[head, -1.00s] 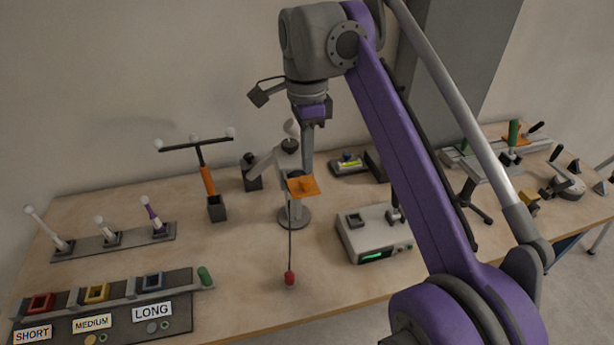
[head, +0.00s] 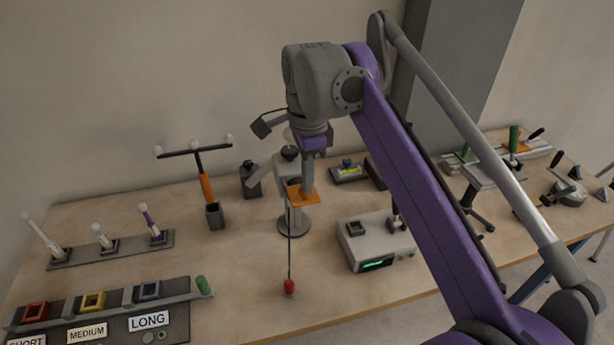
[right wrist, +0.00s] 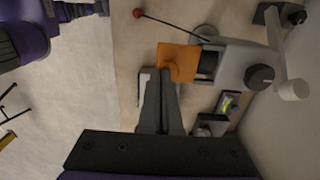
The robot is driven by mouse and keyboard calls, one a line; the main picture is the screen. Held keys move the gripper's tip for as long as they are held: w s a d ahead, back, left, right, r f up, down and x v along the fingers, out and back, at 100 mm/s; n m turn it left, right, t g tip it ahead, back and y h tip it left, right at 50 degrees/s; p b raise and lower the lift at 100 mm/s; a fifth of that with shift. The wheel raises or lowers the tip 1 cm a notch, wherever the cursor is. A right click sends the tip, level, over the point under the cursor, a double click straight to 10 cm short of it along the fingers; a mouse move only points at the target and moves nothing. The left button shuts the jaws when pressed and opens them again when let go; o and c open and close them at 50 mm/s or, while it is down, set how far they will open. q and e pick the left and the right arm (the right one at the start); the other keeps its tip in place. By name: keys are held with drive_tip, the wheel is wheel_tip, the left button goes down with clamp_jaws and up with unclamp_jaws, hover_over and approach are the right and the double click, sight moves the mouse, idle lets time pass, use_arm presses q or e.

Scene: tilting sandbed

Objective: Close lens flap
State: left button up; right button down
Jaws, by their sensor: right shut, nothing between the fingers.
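The lens flap is an orange plate (head: 301,196) on the grey head of a stand with a round base (head: 293,226). In the right wrist view the flap (right wrist: 178,62) sticks out from the grey housing (right wrist: 235,65), and a dark opening (right wrist: 208,63) shows beside it. My right gripper (head: 308,188) is shut and empty, pointing down at the flap. In the wrist view its fingertips (right wrist: 161,74) are at the flap's edge; whether they touch is unclear. My left gripper is out of view.
A grey box with a green display (head: 378,255) stands to the right of the stand. A T-shaped post with an orange handle (head: 206,188) stands to the left. Labelled sockets (head: 95,300) lie front left. Bare tabletop lies in front of the stand.

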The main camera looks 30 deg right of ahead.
drive_tip(key=shift+s+a+f+t, duration=0.15)
drive_tip(key=shift+s+f+t, duration=0.6)
drive_tip(key=shift+t, duration=0.35)
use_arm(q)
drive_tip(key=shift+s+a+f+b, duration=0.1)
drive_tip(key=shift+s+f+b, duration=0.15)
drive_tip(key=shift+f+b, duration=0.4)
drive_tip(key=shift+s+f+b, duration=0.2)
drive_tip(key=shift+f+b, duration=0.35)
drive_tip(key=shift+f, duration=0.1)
use_arm(e)
wheel_tip(320, 180, down, 12)
drive_tip(key=w+t+h, duration=0.1)
drive_tip(key=t+h, duration=0.1)
drive_tip(key=t, duration=0.8)
drive_tip(key=shift+h, duration=0.4)
drive_tip(key=shift+w, duration=0.1)
drive_tip(key=shift+f, duration=0.1)
